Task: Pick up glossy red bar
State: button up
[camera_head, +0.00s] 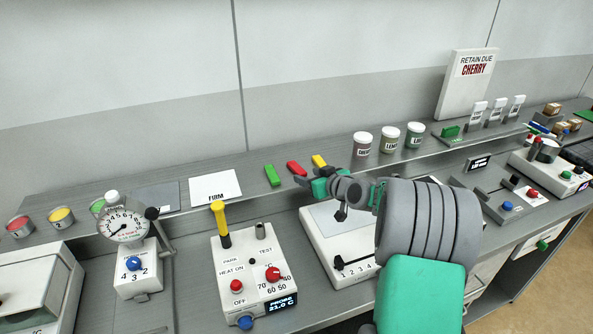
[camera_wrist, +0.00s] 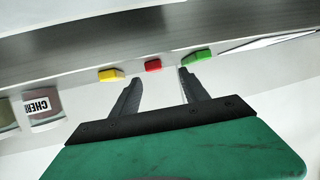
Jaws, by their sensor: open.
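The glossy red bar (camera_head: 297,168) lies on the raised back shelf, between a green bar (camera_head: 272,175) and a yellow bar (camera_head: 319,162). In the wrist view the red bar (camera_wrist: 153,65) shows ahead of my gripper (camera_wrist: 157,83), roughly between the lines of its two fingers. The green bar (camera_wrist: 197,57) is close to the right fingertip and the yellow bar (camera_wrist: 111,75) is beyond the left one. My gripper (camera_head: 306,184) is open and empty, near the shelf's front edge. I cannot tell the exact gap to the red bar.
Labelled jars, including a CHERRY jar (camera_head: 362,144), stand right of the bars. A white FIRM card (camera_head: 215,187) lies to their left. A yellow-handled probe (camera_head: 220,222) stands upright in a control box (camera_head: 240,275) below. A dial gauge (camera_head: 124,225) stands farther left.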

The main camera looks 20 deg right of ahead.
aim_at(297, 167)
jog(key=p+x, duration=0.1)
jog(key=x, duration=0.1)
jog(key=p+x, duration=0.1)
jog(key=x, duration=0.1)
jog(key=r+p+x, duration=0.1)
jog(key=x, duration=0.2)
jog(key=shift+w+d, duration=0.25)
jog(key=shift+d, duration=0.15)
jog(key=shift+w+f, duration=0.3)
jog(key=shift+w, duration=0.05)
jog(key=shift+c, duration=0.4)
grip_shut()
